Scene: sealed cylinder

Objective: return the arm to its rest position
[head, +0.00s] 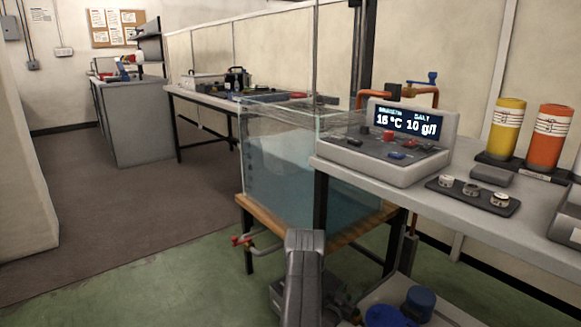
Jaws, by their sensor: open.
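A grey upright link, which looks like part of my arm (303,275), rises from the bottom edge of the head view, in front of the water tank's wooden stand. I cannot make out my gripper or its fingertips. Dark machinery shows on both sides of the link low down, too unclear to name. The arm link hides part of the stand and the floor behind it.
A clear water tank (285,170) stands in the middle. Open floor (110,265) lies left.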

